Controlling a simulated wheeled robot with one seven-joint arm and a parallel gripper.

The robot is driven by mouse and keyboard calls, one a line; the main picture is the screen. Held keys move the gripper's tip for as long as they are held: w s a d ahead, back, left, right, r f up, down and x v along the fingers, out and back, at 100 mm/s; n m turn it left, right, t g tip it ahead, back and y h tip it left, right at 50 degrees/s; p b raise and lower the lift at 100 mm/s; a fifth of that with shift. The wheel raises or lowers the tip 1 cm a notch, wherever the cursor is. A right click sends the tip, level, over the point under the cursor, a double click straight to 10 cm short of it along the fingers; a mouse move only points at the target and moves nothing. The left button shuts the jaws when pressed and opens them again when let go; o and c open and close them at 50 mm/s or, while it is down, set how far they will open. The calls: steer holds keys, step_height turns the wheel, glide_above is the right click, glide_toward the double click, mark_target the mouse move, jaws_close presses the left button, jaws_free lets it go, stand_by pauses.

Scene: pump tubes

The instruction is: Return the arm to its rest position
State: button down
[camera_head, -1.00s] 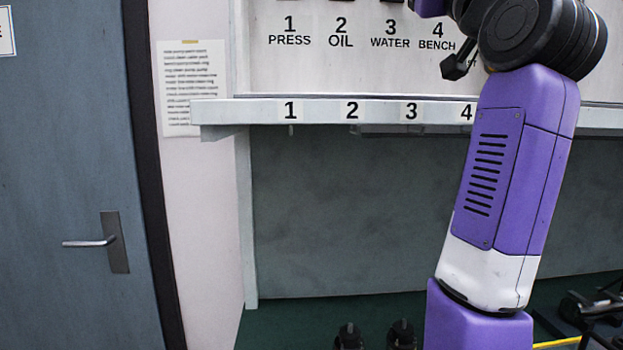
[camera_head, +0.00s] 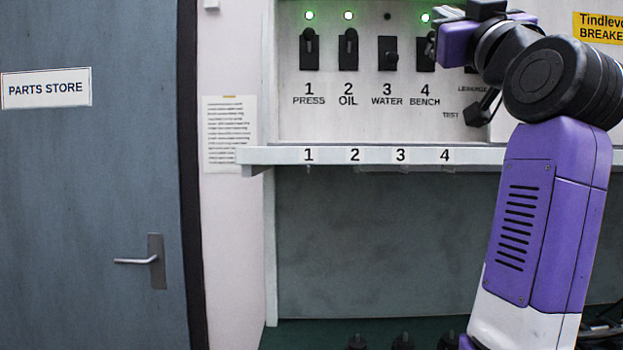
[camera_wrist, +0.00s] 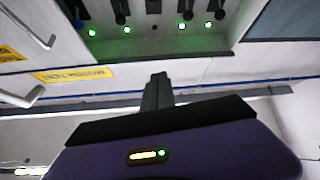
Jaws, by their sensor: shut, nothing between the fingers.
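My arm rises on the right of the head view, its elbow bent in front of the switch panel's right part. My gripper (camera_wrist: 160,77) shows in the wrist view as dark fingers closed together, with nothing between them. In the head view the purple hand end is at the upper right, partly hidden behind the wrist joint; its fingertips cannot be made out there. The switch panel (camera_head: 345,110) stands behind. Switches 1 (camera_head: 309,50), 2 (camera_head: 348,50) and 4 (camera_head: 425,52) have green lights above them. Switch 3 (camera_head: 387,53) has a dark light.
A numbered shelf edge (camera_head: 375,155) runs below the panel. A grey-blue door (camera_head: 90,200) marked PARTS STORE is at left, with a lever handle (camera_head: 137,261). A paper notice (camera_head: 230,135) hangs between. Dark fittings (camera_head: 402,341) stand along the bottom.

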steer(key=s+d+r+m+t+h, duration=0.1)
steer(key=s+r+m+t+h, duration=0.1)
steer(key=s+m, duration=0.15)
step_height(320, 180, down, 31)
steer(key=s+h, duration=0.1)
steer(key=s+f+g, duration=0.1)
steer(key=s+f, duration=0.3)
steer(key=f, duration=0.5)
steer(key=s+f+g, duration=0.2)
steer(key=s+f, duration=0.2)
steer(key=f, duration=0.4)
steer(key=s+f+g, duration=0.4)
steer(key=s+f, duration=0.9)
steer(key=s, duration=0.4)
steer(key=s+a+f+g, duration=0.1)
steer(key=s+f+g, duration=0.4)
steer(key=s+f, duration=0.8)
steer(key=s, duration=0.4)
steer(key=shift+s+f+g+y, duration=0.2)
steer(key=shift+f+g+y, duration=0.1)
steer(key=shift+y, duration=0.1)
steer(key=shift+r, duration=0.15)
